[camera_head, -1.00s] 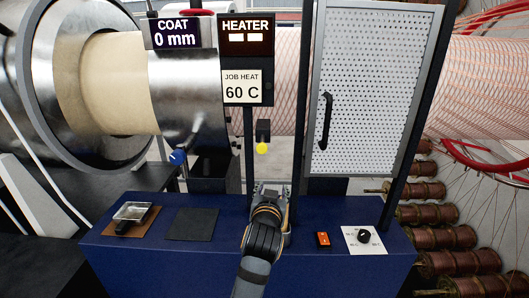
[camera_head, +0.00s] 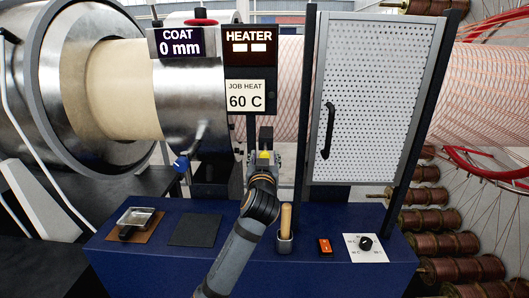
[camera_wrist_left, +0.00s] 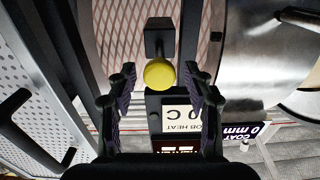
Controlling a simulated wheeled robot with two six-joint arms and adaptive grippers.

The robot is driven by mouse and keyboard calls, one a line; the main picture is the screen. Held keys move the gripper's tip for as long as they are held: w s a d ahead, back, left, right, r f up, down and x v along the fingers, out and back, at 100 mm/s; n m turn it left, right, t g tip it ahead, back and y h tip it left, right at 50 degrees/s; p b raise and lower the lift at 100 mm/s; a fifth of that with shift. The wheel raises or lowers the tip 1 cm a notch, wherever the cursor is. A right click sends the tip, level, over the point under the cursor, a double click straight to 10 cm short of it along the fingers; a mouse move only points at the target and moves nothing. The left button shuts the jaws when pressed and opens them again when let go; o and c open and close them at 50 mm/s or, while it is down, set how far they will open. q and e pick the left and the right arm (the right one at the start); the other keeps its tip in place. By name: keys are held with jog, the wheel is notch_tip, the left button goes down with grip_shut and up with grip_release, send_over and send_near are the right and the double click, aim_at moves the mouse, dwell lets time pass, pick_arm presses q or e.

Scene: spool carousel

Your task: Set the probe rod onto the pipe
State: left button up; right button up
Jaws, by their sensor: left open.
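A yellow knob (camera_head: 264,154) sits below a black block (camera_head: 266,134), under the job heat sign; this looks like the probe rod, though its full length is hidden. In the left wrist view the yellow knob (camera_wrist_left: 159,74) lies between the spread fingers of my left gripper (camera_wrist_left: 160,85), with gaps on both sides. In the head view my left gripper (camera_head: 263,161) is open around the knob's place, its arm reaching up over the blue console. The pipe (camera_head: 290,85), wrapped in pink-white mesh, runs behind the sign post. My right gripper is out of view.
A perforated door (camera_head: 370,90) stands right; the steel ring (camera_head: 190,110) stands left.

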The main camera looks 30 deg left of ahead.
pick_arm(q)
jog(key=shift+w+a, duration=0.35)
jog(key=shift+w, duration=0.25)
grip_shut()
